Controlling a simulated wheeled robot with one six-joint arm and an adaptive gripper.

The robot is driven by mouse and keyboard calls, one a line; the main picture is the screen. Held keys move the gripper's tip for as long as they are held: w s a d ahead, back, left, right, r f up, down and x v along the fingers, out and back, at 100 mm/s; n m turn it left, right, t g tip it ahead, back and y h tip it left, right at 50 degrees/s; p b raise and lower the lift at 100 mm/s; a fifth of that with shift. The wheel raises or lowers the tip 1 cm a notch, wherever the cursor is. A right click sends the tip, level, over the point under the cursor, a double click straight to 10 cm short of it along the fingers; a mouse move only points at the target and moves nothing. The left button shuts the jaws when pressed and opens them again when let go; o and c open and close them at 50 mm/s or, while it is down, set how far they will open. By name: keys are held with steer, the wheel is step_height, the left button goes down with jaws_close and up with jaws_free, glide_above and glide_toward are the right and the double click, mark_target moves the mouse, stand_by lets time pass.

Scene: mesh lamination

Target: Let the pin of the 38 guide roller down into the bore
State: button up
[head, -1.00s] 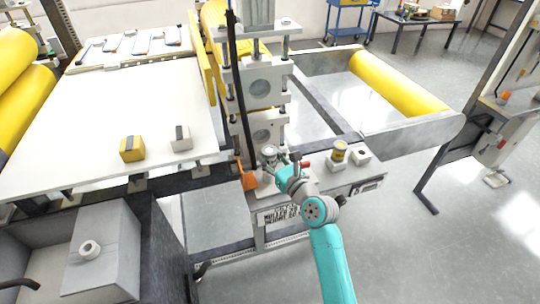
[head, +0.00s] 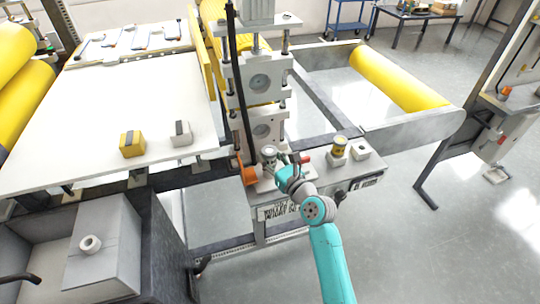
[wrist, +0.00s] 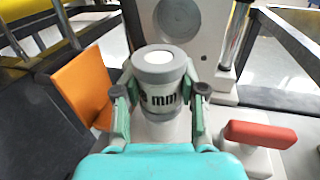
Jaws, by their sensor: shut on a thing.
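My gripper (wrist: 160,107) is shut on the sides of a guide roller (wrist: 160,72). The roller is a grey and white cylinder with a white disc on top and dark lettering ending in "mm"; a finger covers part of the number. It stands about upright in the wrist view. In the head view the roller (head: 269,152) is small, close in front of the machine's column. Its pin and the bore are hidden below the roller and fingers, so I cannot tell whether the pin is in the bore.
An orange plate (wrist: 82,88) stands close left of the gripper, and a red handle (wrist: 260,134) lies close right. The column (head: 262,84) rises behind.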

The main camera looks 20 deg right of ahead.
steer(key=shift+f, duration=0.4)
steer(key=o, duration=1.3)
steer(key=v, duration=1.2)
steer(key=s+a+f+n+g+h, duration=0.1)
steer(key=s+f+n+h, duration=0.1)
steer(key=s+f+n, duration=0.35)
steer(key=s+f+n+h, duration=0.1)
steer(key=s+f+n, duration=0.15)
steer(key=s, duration=0.55)
steer(key=s+a+f+n+g+h, duration=0.1)
steer(key=s+f+n+h, duration=0.15)
steer(key=s+n, duration=0.35)
steer(key=s+r+n, duration=0.2)
steer(key=s+n, duration=0.4)
steer(key=s, duration=0.1)
steer(key=s+r+n, duration=0.2)
steer(key=s+n, duration=0.4)
steer(key=s, duration=0.2)
steer(key=s+a+r+n+y, duration=0.1)
steer(key=s+r+n, duration=0.1)
steer(key=s+n, duration=0.5)
steer(key=shift+s+a+r+g, duration=0.1)
steer(key=shift+s+r+g, duration=0.05)
steer(key=shift+r+g, duration=0.2)
